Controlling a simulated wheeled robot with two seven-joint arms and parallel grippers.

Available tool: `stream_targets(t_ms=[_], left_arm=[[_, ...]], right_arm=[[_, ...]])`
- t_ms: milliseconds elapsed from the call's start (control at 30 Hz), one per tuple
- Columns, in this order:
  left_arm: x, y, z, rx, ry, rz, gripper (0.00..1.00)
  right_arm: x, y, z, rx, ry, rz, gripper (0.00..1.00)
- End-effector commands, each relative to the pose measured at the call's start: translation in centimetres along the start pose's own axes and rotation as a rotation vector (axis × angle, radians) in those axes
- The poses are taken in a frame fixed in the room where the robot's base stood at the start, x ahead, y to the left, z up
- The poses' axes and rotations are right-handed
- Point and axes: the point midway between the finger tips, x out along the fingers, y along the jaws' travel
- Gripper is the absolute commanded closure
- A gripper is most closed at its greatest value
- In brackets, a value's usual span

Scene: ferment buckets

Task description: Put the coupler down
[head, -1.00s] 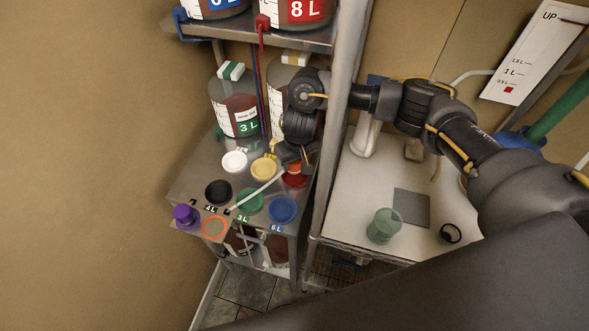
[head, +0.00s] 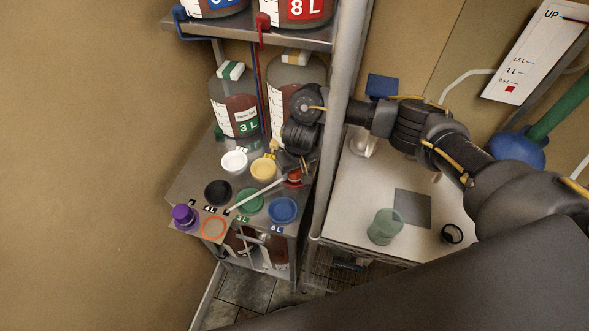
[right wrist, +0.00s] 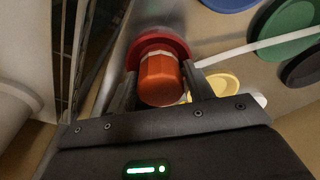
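The coupler, as I take it, is an orange-red cylinder with a pale band, in the right wrist view (right wrist: 159,80). It is in front of a round red disc (right wrist: 160,45); whether it touches the disc is unclear. The fingers of my right gripper (right wrist: 162,88) lie close along both sides of the cylinder and look shut on it. In the head view my right gripper (head: 295,162) is low over the metal bench's right side, and a bit of red (head: 293,178) shows below it. My left gripper is not in view.
White (head: 234,161), yellow (head: 263,169), black (head: 218,193), green (head: 249,201) and blue (head: 283,210) discs lie on the bench. A white tube (head: 254,194) crosses them. A purple piece (head: 184,215) stands at the left edge. A shelf post (head: 336,130) is close to my right arm.

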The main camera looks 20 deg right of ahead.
Motion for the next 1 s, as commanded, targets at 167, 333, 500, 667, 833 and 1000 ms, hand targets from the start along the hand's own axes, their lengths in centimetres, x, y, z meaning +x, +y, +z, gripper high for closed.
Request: stream_targets(t_ms=[167,333,500,667,833,1000], left_arm=[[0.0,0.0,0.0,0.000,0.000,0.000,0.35],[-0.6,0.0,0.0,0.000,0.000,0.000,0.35],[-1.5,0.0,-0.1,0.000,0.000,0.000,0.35],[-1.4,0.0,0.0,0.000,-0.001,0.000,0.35],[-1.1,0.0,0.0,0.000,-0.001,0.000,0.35],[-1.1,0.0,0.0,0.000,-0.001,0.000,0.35]], right_arm=[[-0.1,0.0,0.1,-0.001,-0.002,0.001,0.35],[-2.2,0.1,-0.1,-0.004,0.002,0.001,0.35],[-5.9,0.1,-0.2,-0.006,0.004,0.004,0.35],[-8.9,0.1,-0.2,-0.005,0.005,0.002,0.35],[-11.2,0.0,-0.1,-0.003,0.002,0.002,0.35],[-12.2,0.0,0.0,-0.001,0.000,0.001,0.35]])
